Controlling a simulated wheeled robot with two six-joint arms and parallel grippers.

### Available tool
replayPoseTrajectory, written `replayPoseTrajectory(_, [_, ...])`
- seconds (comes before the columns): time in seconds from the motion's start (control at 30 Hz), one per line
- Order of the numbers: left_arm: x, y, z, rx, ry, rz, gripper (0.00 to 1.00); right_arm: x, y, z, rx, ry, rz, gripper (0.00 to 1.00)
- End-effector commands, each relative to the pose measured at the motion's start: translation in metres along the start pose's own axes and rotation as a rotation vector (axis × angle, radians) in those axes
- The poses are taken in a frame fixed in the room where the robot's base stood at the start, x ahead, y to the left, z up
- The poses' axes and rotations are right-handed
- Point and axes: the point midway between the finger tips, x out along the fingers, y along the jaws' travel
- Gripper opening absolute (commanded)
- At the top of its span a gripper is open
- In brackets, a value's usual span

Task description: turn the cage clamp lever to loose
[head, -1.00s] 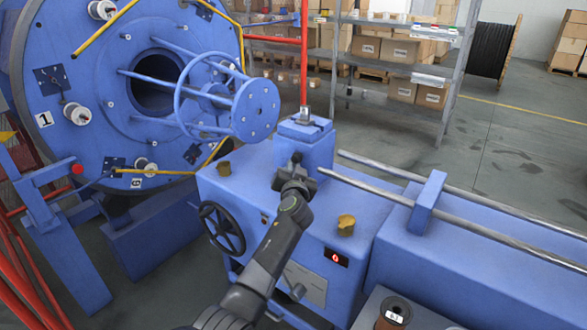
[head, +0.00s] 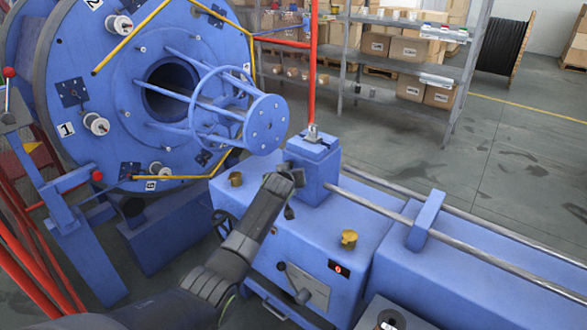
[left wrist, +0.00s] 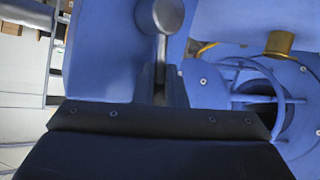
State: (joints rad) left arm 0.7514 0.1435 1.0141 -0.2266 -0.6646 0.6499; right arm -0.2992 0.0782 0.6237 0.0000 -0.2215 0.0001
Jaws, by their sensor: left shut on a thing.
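The cage clamp lever (left wrist: 168,14) shows in the left wrist view as a grey rounded knob on a short stem at the top middle. My left gripper (left wrist: 160,85) is shut on the stem just below the knob. In the head view my left gripper (head: 291,181) is at the front of the blue clamp block (head: 316,168), beside the strander cage. There my own wrist hides most of the lever, so its angle is hard to tell. My right gripper is in neither current view.
The strander's round blue plate (head: 130,90) with bobbins and the wire-frame nose (head: 265,122) stand left of the block. Steel rods (head: 460,240) run right. Open floor lies behind.

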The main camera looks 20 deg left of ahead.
Motion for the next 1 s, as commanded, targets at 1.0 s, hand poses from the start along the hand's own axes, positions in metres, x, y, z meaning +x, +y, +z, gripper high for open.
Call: replayPoseTrajectory(1.0, [0.011,-0.017,-0.007,-0.244,-0.165,0.081,0.0,-0.025,0.005,0.0,-0.001,-0.003,0.003,0.36])
